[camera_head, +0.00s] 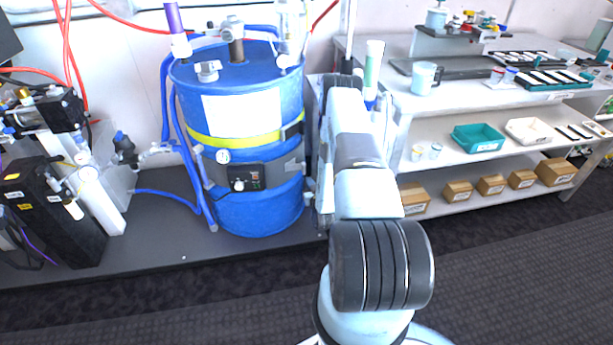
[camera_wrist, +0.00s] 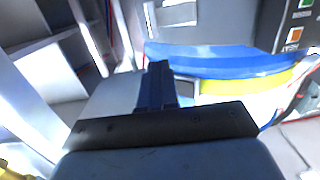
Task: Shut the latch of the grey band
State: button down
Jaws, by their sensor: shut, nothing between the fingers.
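The grey band (camera_head: 213,171) wraps the blue drum (camera_head: 262,215) below a yellow strap (camera_head: 235,143). A black control box (camera_head: 245,178) sits on the band's front. In the wrist view, which is upside down, the grey band (camera_wrist: 225,30) crosses the top. Bright metal parts (camera_wrist: 178,14) on it, cut by the top edge, may be the latch; whether it is open is unclear. My gripper (camera_wrist: 158,72) is shut and empty, its fingertips just short of the drum in the picture, near the band. In the head view my arm hides the gripper.
A shelf rack (camera_head: 480,157) with trays and cardboard boxes stands to the right of the drum. Blue hoses (camera_head: 172,115) run down the drum's left side. Black equipment (camera_head: 52,210) stands at the far left. The front floor is clear.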

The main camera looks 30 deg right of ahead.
aim_at(305, 170)
jog(key=s+f, duration=0.4)
jog(key=shift+m+t+h, duration=0.3)
jog(key=shift+h, duration=0.1)
jog(key=x, duration=1.3)
jog(key=shift+w, duration=0.35)
